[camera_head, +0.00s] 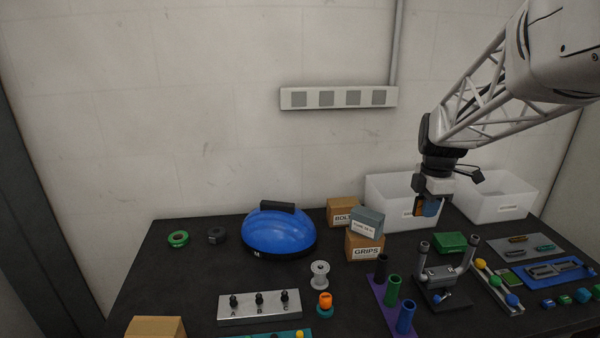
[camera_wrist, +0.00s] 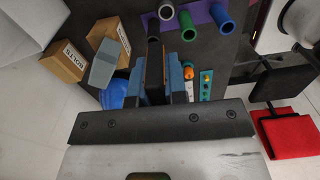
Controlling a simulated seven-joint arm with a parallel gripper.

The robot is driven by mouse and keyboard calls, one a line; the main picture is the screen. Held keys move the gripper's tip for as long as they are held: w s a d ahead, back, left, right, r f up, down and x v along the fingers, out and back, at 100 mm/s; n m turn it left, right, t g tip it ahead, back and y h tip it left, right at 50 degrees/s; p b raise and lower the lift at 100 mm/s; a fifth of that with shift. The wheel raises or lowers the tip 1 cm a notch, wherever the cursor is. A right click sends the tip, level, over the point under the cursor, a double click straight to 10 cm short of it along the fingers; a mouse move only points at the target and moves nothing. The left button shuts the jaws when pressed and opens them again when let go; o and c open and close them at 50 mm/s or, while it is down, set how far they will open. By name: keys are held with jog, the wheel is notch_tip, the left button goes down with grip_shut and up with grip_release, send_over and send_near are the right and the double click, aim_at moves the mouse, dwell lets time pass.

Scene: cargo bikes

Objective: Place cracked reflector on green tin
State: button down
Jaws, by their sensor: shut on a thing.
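My gripper (camera_head: 427,208) hangs in the air at the right, in front of the white bins. It is shut on a thin dark piece with an orange face, apparently the cracked reflector (camera_head: 419,208). In the wrist view the piece (camera_wrist: 154,68) stands edge-on between the blue fingers (camera_wrist: 157,82); any crack cannot be seen. A green box-like object, apparently the green tin (camera_head: 456,242), lies on the table below and right of my gripper, apart from it. I cannot make out the tin in the wrist view.
A metal stand with two posts (camera_head: 443,280) is just in front of the tin. White bins (camera_head: 500,207) stand behind it. Purple-based tubes (camera_head: 393,291), cardboard boxes (camera_head: 364,247) and a blue helmet (camera_head: 278,234) are to the left. A grey tray (camera_head: 512,241) lies right.

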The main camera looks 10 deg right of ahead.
jog(key=w+d+f, duration=0.2)
jog(key=w+d, duration=0.6)
jog(key=d, duration=0.2)
send_over(453, 238)
notch_tip(453, 238, down, 8)
jog(key=f, duration=0.1)
jog(key=shift+a+n, duration=0.1)
jog(key=shift+n, duration=0.2)
jog(key=shift+f, duration=0.1)
jog(key=shift+f, duration=2.4)
jog(key=shift+f, duration=2.5)
jog(key=shift+f, duration=0.1)
